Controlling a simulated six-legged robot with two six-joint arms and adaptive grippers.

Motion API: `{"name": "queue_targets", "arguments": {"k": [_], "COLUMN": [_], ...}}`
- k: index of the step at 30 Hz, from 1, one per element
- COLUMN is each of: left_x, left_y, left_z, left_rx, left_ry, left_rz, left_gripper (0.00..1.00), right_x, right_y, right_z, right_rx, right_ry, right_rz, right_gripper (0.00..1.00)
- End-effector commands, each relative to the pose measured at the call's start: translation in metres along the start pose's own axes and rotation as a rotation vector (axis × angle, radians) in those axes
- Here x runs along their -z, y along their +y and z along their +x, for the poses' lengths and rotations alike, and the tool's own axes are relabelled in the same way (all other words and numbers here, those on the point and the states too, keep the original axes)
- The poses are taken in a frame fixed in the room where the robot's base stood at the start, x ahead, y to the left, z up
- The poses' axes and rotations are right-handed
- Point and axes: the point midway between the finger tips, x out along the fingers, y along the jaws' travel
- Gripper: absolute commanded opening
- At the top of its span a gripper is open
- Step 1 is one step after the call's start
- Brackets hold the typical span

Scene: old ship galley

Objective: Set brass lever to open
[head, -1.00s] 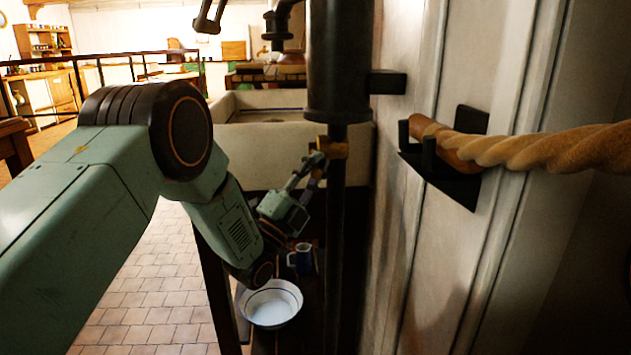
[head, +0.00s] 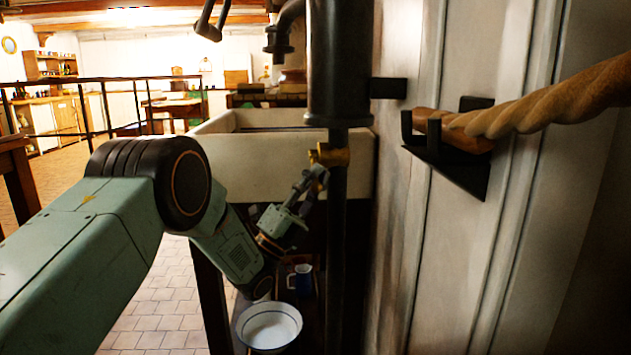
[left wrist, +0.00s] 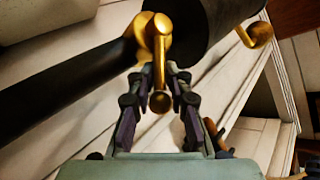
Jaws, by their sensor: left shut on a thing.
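The brass lever (left wrist: 160,58) shows in the left wrist view as a short arm with a round knob at its lower end. It hangs from a brass fitting where a black pipe meets a thick black cylinder. My left gripper (left wrist: 160,90) is shut on the lever, its fingers on either side of the shaft near the knob. In the head view the brass fitting (head: 330,155) sits on the black pipe under the cylinder, and my left gripper (head: 316,176) reaches it from below left. The fingers partly hide the lever there. My right gripper is out of view.
A pale stone sink (head: 250,165) stands behind the black pipe (head: 336,250). A brass hook-shaped part (left wrist: 256,34) shows near the cylinder.

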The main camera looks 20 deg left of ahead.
Motion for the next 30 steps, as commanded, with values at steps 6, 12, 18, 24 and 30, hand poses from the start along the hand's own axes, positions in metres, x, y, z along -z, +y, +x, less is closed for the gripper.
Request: {"name": "queue_targets", "arguments": {"k": [6,12,18,24,30], "left_x": [0.0019,0.0013,0.0007,0.0004,0.0008], "left_y": [0.0023,0.0015,0.0008,0.0005,-0.0014], "left_z": [-0.0026,-0.0016,-0.0009,-0.0005,0.0009], "left_rx": [-0.006,-0.004,-0.003,-0.002,-0.012], "left_ry": [0.002,0.001,0.0,0.0,-0.01], "left_rz": [-0.006,-0.004,-0.003,-0.002,-0.012], "left_gripper": [0.18,0.35,0.35,0.35,0.35], "right_x": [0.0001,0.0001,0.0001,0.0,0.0], "right_y": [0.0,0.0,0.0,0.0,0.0], "right_z": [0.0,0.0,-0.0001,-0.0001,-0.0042], "right_rx": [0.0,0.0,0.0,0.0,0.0], "right_ry": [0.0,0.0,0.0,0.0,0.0], "right_rz": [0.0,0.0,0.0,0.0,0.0], "right_gripper": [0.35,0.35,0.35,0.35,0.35]}}
